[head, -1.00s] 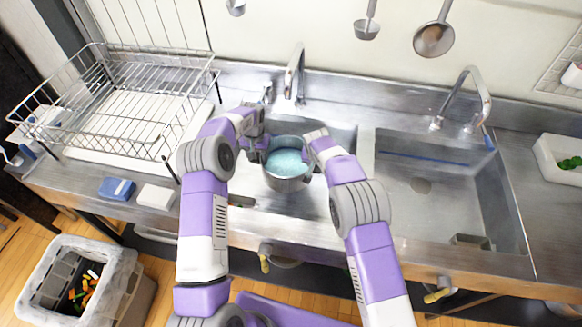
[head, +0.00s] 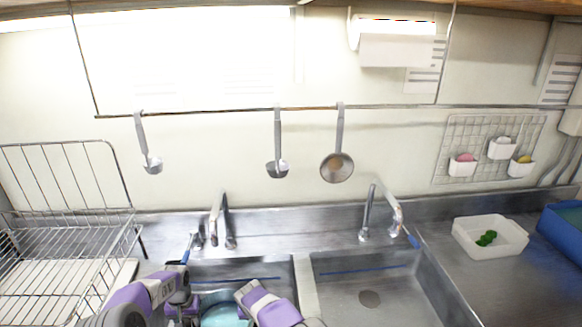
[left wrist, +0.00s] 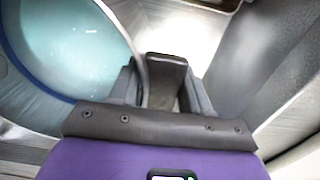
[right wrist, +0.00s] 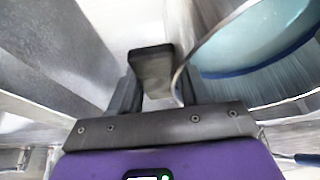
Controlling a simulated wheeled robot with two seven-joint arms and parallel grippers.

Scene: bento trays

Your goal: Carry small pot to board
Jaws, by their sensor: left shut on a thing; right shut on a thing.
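The small pot (head: 216,297) is a round metal pot holding pale blue water, low in the head view, at the left sink; the picture's bottom edge cuts it off. My left gripper (head: 183,304) is at its left side and my right gripper (head: 244,298) at its right side. In the left wrist view, the jaws (left wrist: 165,82) are shut on the pot's rim. In the right wrist view, the jaws (right wrist: 155,75) are shut on the opposite rim. The pot looks about level.
A wire dish rack (head: 70,235) stands at the left over a flat white surface (head: 50,285). Two taps, a left one (head: 218,225) and a right one (head: 385,212), rise behind the sinks. The right sink (head: 365,280) is empty. A white container (head: 490,237) with green pieces sits right.

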